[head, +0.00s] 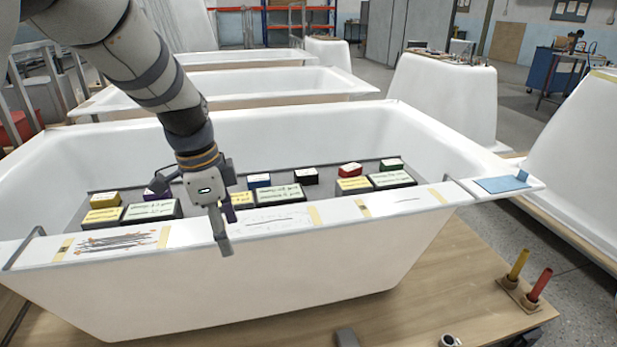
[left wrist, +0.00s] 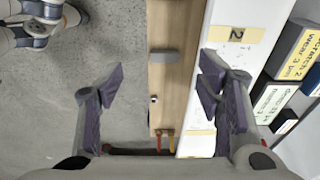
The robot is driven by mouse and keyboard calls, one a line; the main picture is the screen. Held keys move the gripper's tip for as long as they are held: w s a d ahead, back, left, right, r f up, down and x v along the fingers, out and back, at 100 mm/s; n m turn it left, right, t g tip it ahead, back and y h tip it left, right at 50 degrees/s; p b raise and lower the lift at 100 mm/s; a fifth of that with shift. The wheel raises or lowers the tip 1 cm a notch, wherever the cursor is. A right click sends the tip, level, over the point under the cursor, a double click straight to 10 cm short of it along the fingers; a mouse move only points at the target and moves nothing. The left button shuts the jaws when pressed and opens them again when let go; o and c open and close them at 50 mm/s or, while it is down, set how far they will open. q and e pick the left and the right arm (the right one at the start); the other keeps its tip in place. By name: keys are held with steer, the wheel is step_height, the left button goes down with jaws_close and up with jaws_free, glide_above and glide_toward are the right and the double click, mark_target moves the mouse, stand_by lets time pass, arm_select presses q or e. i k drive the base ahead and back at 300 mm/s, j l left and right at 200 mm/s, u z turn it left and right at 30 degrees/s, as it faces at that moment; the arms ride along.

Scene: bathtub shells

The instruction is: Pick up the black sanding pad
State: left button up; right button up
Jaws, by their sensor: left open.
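The black sanding pad (head: 305,176) is a small dark block with a pale top. It sits on the grey shelf inside the nearest bathtub, behind a black box with a pale green label (head: 283,195). My left gripper (head: 190,219) is open and empty at the tub's front rim, to the left of the pad and apart from it. Its spread purple-lined fingers also show in the left wrist view (left wrist: 162,80). A small dark block at that view's right edge cannot be told for certain. My right gripper is not in view.
Blue (head: 259,180), red (head: 350,170) and green (head: 391,165) blocks share the shelf with several labelled boxes. The white front rim (head: 285,221) carries tape strips.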

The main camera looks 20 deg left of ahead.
mark_target(307, 176)
steer(key=i, duration=1.4)
